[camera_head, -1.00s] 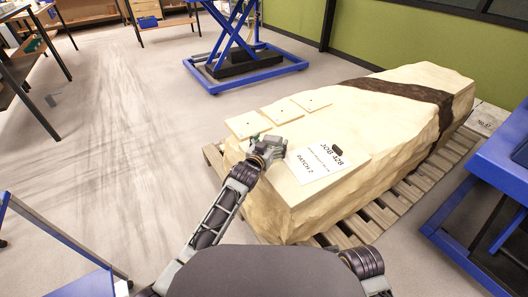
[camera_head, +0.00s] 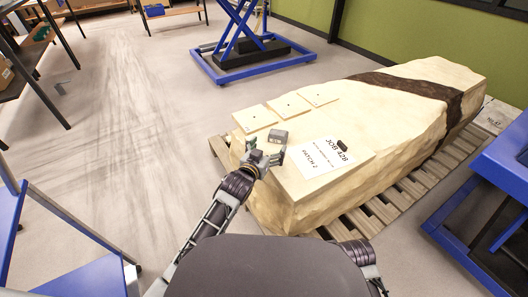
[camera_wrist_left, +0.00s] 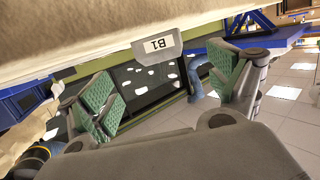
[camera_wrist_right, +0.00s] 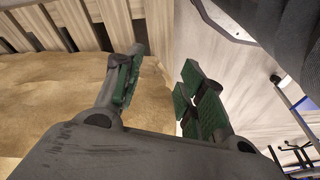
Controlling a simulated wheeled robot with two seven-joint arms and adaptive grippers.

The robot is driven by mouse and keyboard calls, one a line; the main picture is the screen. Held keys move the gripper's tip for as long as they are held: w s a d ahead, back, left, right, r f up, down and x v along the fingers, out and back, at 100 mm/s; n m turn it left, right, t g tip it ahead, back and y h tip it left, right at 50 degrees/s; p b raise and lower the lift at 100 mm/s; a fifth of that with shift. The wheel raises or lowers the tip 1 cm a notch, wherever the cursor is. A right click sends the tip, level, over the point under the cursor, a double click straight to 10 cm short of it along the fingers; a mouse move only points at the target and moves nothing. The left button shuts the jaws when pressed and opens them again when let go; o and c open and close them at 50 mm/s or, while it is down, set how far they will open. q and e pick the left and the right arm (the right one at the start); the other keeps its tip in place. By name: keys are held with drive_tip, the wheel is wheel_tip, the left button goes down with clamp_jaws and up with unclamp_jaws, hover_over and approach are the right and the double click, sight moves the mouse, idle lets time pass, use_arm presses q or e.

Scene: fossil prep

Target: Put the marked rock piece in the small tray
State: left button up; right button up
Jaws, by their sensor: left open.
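A small grey block (camera_head: 277,136) with a label sits on the big pale stone (camera_head: 400,110). In the left wrist view the grey block (camera_wrist_left: 157,45) reads "B1" upside down. My left gripper (camera_head: 264,158) is open and empty just short of it, its fingers (camera_wrist_left: 170,92) spread apart with the block beyond them. A small dark piece (camera_head: 342,143) lies on the white "JOB 428" sheet (camera_head: 318,158). I cannot tell which is the marked rock piece, and no small tray is clearly visible. My right gripper (camera_wrist_right: 158,88) is open and empty low beside pale stone; the head view hides it.
Several thin pale square plates, one being the nearest plate (camera_head: 254,119), lie on the stone behind the block. The stone rests on a wooden pallet (camera_head: 385,208). A blue lift table (camera_head: 480,190) stands at right. Floor (camera_head: 120,150) at left is clear.

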use_arm(q)
drive_tip(key=shift+p+v, duration=0.4)
drive_tip(key=shift+v, duration=1.45)
use_arm(e)
drive_tip(key=shift+s+d+f, duration=0.15)
drive_tip(key=shift+s+f, duration=0.15)
drive_tip(key=shift+f, duration=0.5)
